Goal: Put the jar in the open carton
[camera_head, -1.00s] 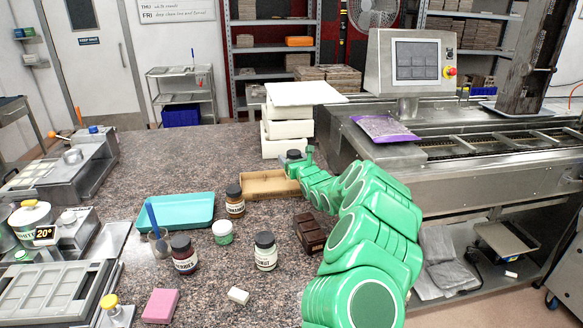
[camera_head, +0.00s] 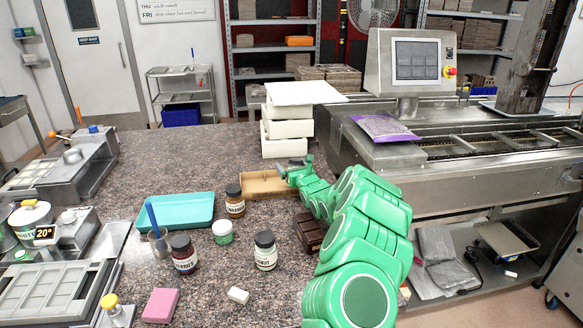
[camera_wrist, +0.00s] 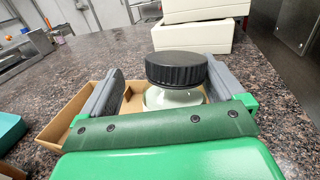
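The jar, with a black lid and pale glass body, shows in the wrist view (camera_wrist: 175,72) between my gripper's fingers. It appears upright at the right end of the open carton; its base is hidden. The carton is a shallow brown cardboard box (camera_wrist: 62,120), also in the head view (camera_head: 262,177). My gripper (camera_wrist: 165,80) is at the carton's right end, low around the jar. Its fingers are spread, with a visible gap between the left finger and the jar. In the head view, my gripper (camera_head: 296,170) hides most of the jar.
White stacked boxes (camera_head: 287,130) stand just behind the carton. A brown bottle (camera_head: 235,203) is at its front left, with a teal tray (camera_head: 177,210) further left. A dark brown block (camera_head: 308,232) lies near my arm. Other jars (camera_head: 265,252) stand in front.

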